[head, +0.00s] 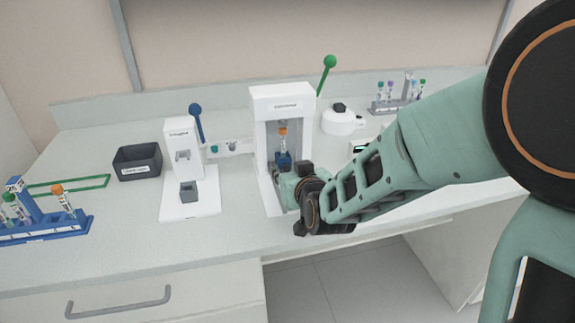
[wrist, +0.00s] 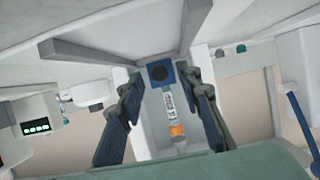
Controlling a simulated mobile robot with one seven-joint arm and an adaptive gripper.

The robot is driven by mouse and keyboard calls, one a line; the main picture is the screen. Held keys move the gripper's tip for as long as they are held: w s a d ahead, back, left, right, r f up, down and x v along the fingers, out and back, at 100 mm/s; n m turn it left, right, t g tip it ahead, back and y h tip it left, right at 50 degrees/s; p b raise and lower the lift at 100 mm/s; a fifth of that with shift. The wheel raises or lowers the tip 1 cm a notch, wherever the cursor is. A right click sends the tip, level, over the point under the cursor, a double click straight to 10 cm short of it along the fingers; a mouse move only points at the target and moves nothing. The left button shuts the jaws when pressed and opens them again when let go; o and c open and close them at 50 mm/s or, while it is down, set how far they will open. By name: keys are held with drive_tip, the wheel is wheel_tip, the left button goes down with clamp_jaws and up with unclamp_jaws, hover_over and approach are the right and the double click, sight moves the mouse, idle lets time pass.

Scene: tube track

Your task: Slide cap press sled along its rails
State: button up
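The cap press (head: 265,135) is a white upright frame with a green-knobbed lever (head: 327,75) at its right. Inside it stands the blue sled (head: 284,162), carrying an upright tube with an orange cap (head: 282,133). In the wrist view, the sled's blue block (wrist: 160,73) and the tube (wrist: 168,105) show between my two fingers. My gripper (wrist: 163,84) is open, with a fingertip on each side of the block and small gaps between. In the head view my wrist is low in front of the press and hides the fingertips and the front of the rails.
A white device with a blue lever (head: 196,122) stands left of the press, beside a dark bin (head: 137,160). A blue tube rack (head: 45,226) is at far left. A white round device (head: 341,121) and another rack (head: 395,105) are at right.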

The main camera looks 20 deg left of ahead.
drive_tip(key=shift+w+a+f, duration=0.1)
drive_tip(key=shift+w, duration=0.05)
clamp_jaws()
idle(0.4)
